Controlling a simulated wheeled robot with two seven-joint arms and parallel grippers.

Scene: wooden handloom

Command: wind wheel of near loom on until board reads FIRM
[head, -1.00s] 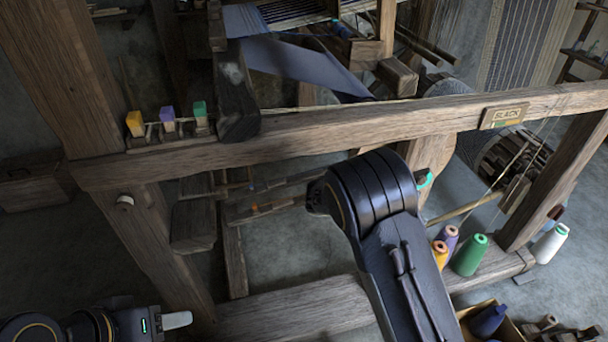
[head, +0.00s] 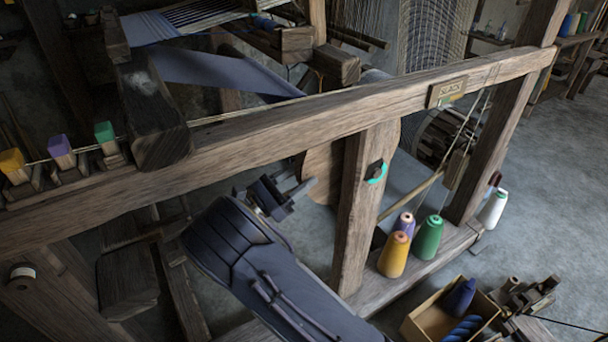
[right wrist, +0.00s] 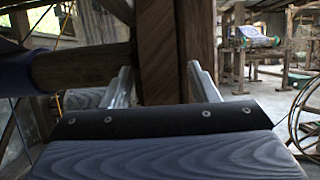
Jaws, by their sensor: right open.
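The near loom's beam (head: 250,135) crosses the head view, and its small board (head: 447,92) reads SLACK. A round wooden disc (head: 322,172), which looks like the wheel, stands behind an upright post (head: 360,215) that hides part of it. A dark knob with a teal ring (head: 376,172) sits on that post. My right gripper (head: 300,182) is open and empty, below the beam and just left of the disc. In the right wrist view its two fingers (right wrist: 162,85) stand apart, with a wooden upright (right wrist: 160,45) showing between them. I cannot tell whether they touch it. My left gripper is out of view.
Yellow, purple and green cones (head: 428,238) stand on the lower rail right of the post, with a white cone (head: 492,208) beyond. A box of yarn (head: 438,318) sits at the front right. Coloured blocks (head: 60,152) line the beam's left end.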

